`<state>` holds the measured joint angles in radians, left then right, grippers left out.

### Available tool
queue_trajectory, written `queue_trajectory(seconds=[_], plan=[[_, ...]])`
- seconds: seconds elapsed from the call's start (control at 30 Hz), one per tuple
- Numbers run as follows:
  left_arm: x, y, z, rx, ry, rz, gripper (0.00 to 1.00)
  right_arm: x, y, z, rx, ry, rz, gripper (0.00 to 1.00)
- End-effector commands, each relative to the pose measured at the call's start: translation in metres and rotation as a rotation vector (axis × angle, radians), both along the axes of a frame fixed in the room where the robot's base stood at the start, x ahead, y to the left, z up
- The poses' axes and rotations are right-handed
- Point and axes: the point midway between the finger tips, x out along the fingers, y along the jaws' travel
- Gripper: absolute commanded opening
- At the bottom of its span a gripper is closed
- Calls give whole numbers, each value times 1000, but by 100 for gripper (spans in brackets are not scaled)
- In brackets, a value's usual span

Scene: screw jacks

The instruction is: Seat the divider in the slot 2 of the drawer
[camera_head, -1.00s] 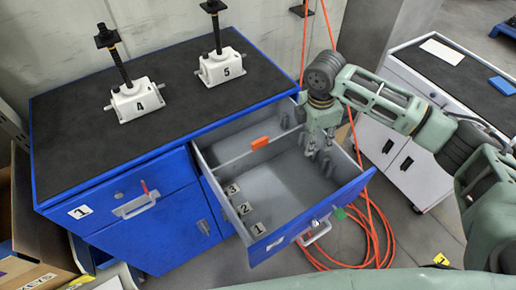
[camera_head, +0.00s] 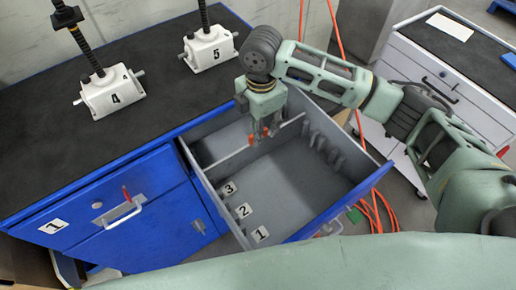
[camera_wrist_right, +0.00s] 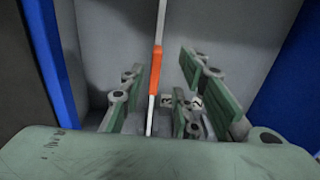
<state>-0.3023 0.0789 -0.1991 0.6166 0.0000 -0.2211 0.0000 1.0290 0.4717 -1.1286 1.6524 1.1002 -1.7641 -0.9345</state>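The divider (camera_head: 230,160) is a thin, light strip with an orange grip. It spans the open drawer (camera_head: 335,205) crosswise, behind the label marked 3. Slot 2 has its label (camera_head: 243,211) on the drawer floor at the left side, between labels 1 and 3. My right gripper (camera_head: 263,133) is down in the drawer at the orange grip. In the right wrist view its fingers (camera_wrist_right: 178,80) are apart. The divider's orange grip (camera_wrist_right: 156,68) appears there between them, nearer the left finger. I cannot tell whether they touch. My left gripper is out of view.
Slot posts (camera_head: 325,148) line the drawer's right wall. The blue cabinet (camera_head: 150,225) carries two white screw jacks, 4 (camera_head: 113,92) and 5 (camera_head: 208,48). A white cart (camera_head: 440,75) stands at the right. The drawer's front part is empty.

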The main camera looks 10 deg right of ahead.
Motion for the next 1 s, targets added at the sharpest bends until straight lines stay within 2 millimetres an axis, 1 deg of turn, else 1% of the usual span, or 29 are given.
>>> queue_trajectory(seconds=[0.03, 0.17, 0.43, 0.57, 0.6, 0.7, 0.8, 1.0], plan=[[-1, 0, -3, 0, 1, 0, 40, 0, 0, -3, 0, 0, 0, 30], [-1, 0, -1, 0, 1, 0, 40, 0, 0, -9, 0, 2, -2, 30], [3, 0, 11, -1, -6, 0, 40, 0, 3, -38, 0, 3, -1, 30], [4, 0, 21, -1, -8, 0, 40, 1, 6, -57, -2, 5, -1, 30], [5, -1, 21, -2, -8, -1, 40, 2, 6, -64, -1, 3, -1, 30], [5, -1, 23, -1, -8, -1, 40, 2, 6, -76, 0, 1, -1, 30], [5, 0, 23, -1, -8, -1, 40, 2, 6, -80, -1, 0, 0, 30], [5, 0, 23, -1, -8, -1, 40, 2, 6, -81, -1, 0, 0, 29]])
